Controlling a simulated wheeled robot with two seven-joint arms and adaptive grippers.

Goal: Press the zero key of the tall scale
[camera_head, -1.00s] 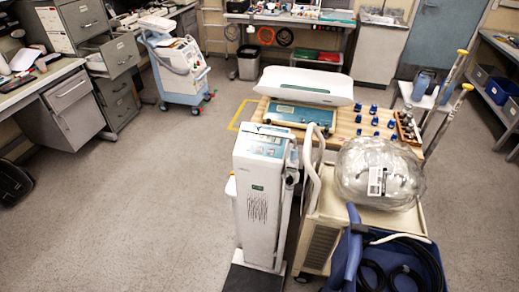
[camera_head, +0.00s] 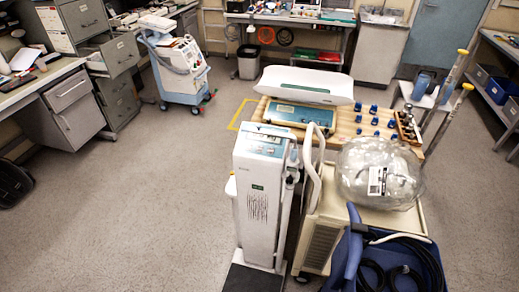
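The tall scale (camera_head: 258,200) is a white upright column in the middle of the head view, standing on a dark base. Its sloped top carries a blue-and-white key panel (camera_head: 262,141); the single keys are too small to read, so I cannot tell which one is zero. A small dark green display (camera_head: 258,188) sits on its front face. Neither of my grippers shows in the view.
A cream cart (camera_head: 324,232) with a clear plastic-wrapped bundle (camera_head: 380,172) stands close on the scale's right. A blue bin (camera_head: 352,262) with dark hoses is at lower right. Behind is a wooden-topped table with a baby scale (camera_head: 306,86). Floor (camera_head: 130,215) left is clear.

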